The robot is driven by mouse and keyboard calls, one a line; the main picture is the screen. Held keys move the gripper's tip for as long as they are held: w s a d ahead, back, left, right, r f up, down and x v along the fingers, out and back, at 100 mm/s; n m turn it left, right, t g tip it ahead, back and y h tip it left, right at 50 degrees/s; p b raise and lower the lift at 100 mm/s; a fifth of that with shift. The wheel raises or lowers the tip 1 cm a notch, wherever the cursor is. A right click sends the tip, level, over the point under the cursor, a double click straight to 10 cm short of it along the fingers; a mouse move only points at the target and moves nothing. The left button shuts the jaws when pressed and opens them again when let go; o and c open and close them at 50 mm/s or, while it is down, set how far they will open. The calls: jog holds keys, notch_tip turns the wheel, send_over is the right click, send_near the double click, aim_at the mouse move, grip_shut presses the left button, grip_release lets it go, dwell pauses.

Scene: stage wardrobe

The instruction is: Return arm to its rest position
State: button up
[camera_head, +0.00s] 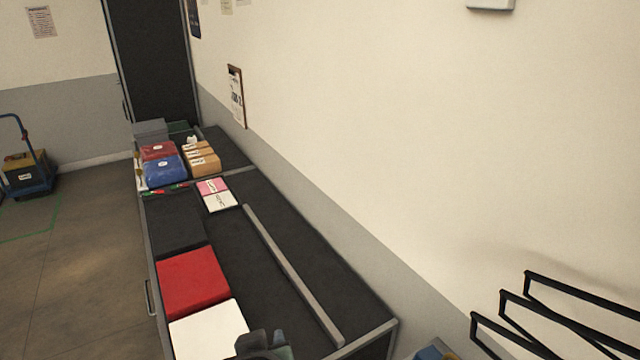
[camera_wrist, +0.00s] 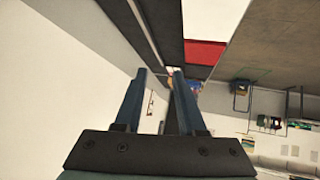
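My gripper shows in the wrist view (camera_wrist: 158,80), with its two fingers apart and nothing visible between them. The wrist picture is turned, with the counter and a red square at the top and the wall at the left. In the head view, a dark grey part of my arm (camera_head: 265,345) shows at the bottom edge, beside the white square (camera_head: 207,332) on the counter. I cannot tell the height of my gripper above the counter.
The long dark counter (camera_head: 270,255) runs along the wall, with a grey bar (camera_head: 290,272) along it. Black racks (camera_head: 560,310) stand lower right.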

jog(key=w+d+r+m+t, duration=0.1)
jog(key=w+d+r+t, duration=0.3)
jog(key=r, duration=0.9)
jog(key=s+d+r+m+t, duration=0.1)
jog(key=r+t, duration=0.5)
jog(key=r, duration=0.7)
jog(key=s+d+r+m+t+h, duration=0.1)
jog(key=s+r+t, duration=0.3)
jog(key=r, duration=0.5)
jog(key=s+d+r+m+t+h+b, duration=0.1)
jog(key=s+d+r+t, duration=0.2)
jog(key=s+r, duration=0.3)
notch_tip(320, 180, up, 3)
jog(key=shift+s+d+r+t, duration=0.15)
jog(key=shift+s+d+t, duration=0.05)
jog(key=shift+d+t, duration=0.25)
